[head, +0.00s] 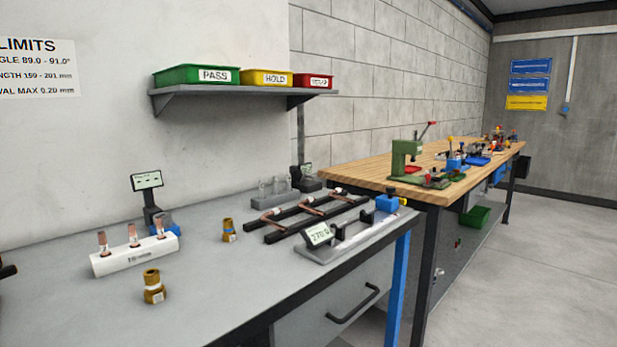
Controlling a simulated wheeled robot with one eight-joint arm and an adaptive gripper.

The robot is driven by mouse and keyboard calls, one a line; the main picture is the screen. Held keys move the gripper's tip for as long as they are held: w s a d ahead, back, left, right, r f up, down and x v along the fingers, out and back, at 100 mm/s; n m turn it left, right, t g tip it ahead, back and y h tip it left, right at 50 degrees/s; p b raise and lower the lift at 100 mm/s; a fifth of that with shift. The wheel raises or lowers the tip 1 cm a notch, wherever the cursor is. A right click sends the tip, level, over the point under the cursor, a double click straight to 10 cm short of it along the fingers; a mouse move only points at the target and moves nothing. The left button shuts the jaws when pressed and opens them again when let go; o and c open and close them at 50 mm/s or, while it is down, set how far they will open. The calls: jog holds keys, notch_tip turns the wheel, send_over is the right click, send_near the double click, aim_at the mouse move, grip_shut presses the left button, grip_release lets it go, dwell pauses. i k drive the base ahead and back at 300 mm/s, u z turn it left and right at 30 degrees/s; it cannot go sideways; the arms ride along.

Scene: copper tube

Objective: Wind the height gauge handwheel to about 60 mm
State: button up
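No part of my gripper shows in the head view. I cannot tell for certain which device is the height gauge, and no millimetre reading or handwheel can be made out. A small display on a dark post (148,182) stands at the back left of the grey bench, with a blue part (163,221) at its foot. A second tilted display (319,234) sits on a grey slide-like fixture (345,236) at the bench's right end. Display digits are too small to read surely.
On the grey bench (215,283) are a white block (135,255) with copper pieces, brass fittings (154,288) (229,231) and a black rack (306,217) with copper tubes. A shelf above holds green, yellow and red bins. A wooden bench (370,175) with a green press stands beyond. Floor at right is clear.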

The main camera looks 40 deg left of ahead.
aim_at(297, 175)
jog(key=k, duration=1.5)
jog(key=u, duration=0.65)
jog(key=i, duration=0.95)
